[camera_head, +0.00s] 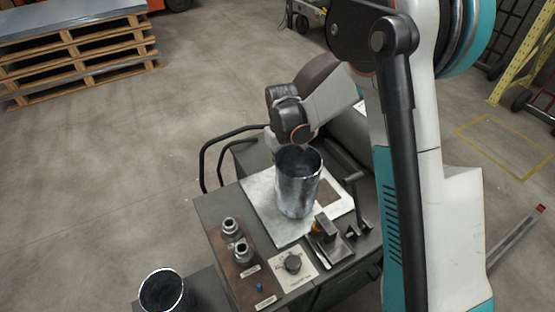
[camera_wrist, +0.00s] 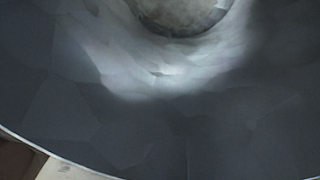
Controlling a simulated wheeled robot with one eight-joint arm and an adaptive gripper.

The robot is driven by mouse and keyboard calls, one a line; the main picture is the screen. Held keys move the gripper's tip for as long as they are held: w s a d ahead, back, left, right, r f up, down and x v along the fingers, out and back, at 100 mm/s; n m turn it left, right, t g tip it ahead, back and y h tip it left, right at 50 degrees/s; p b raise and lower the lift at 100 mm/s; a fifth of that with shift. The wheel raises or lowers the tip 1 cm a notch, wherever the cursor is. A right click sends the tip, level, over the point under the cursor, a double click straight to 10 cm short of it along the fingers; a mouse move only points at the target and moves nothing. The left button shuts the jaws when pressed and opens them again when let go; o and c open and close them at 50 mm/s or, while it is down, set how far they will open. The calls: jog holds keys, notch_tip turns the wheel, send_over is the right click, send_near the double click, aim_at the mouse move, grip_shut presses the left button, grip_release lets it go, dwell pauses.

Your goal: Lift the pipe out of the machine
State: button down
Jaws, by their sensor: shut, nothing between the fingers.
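A grey metal pipe (camera_head: 297,190) stands upright and open at the top on the pale metal plate of the machine (camera_head: 213,208). In the wrist view, the pipe's inner wall (camera_wrist: 160,125) fills most of the picture. A round, lighter patch shows down inside it at the top, and a curved rim edge crosses the lower left. The end of my arm is just behind and above the pipe's top in the head view. My gripper's fingers show in neither view; the pipe and my wrist seem to hide them. I cannot tell whether they touch the pipe.
The machine's front has a black knob (camera_head: 292,263), two round metal fittings (camera_head: 238,240) and a small clamp-like block (camera_head: 326,232). A second open cylinder (camera_head: 163,291) stands at the lower left. A wooden pallet (camera_head: 85,55) lies far left. Open floor lies left of the machine.

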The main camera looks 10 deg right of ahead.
jog(key=shift+s+d, duration=0.1)
jog(key=shift+s+d+r, duration=0.1)
jog(key=shift+s+d, duration=0.1)
jog(key=shift+s, duration=0.25)
jog(key=shift+s+d, duration=0.15)
jog(key=shift+s, duration=0.3)
jog(key=shift+w, duration=0.1)
